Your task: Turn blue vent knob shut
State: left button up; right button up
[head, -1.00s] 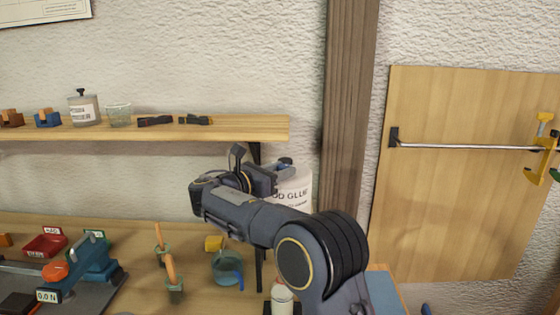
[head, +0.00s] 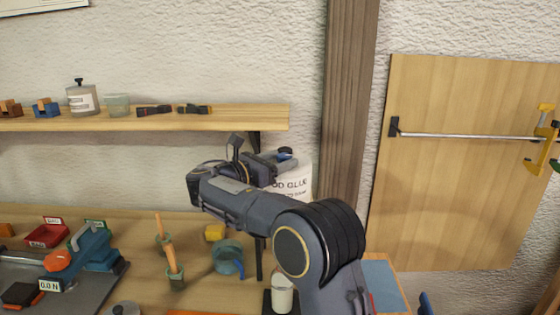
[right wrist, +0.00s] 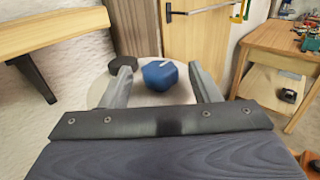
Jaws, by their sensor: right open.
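The blue vent knob (head: 285,153) sits on top of the white glue container (head: 295,184), whose label partly shows in the head view. In the right wrist view the blue knob (right wrist: 160,75), with a light mark on top, stands on the round pale lid (right wrist: 125,92). My right gripper (right wrist: 158,78) is open, with one finger on each side of the knob. Gaps show between the fingers and the knob, and I see no contact. In the head view my right gripper (head: 278,159) is at the container's top and my arm hides part of the container. My left gripper is not in view.
A black cap (right wrist: 122,65) stands on the lid beside the left finger. The wooden shelf (head: 200,118) with small items is behind my arm. A wooden post (head: 347,100) rises just right of the container. Cups, a bottle (head: 282,294) and tools stand on the bench below.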

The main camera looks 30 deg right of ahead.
jog(key=v, duration=0.7)
jog(key=shift+a+b, duration=0.2)
jog(key=shift+b, duration=0.25)
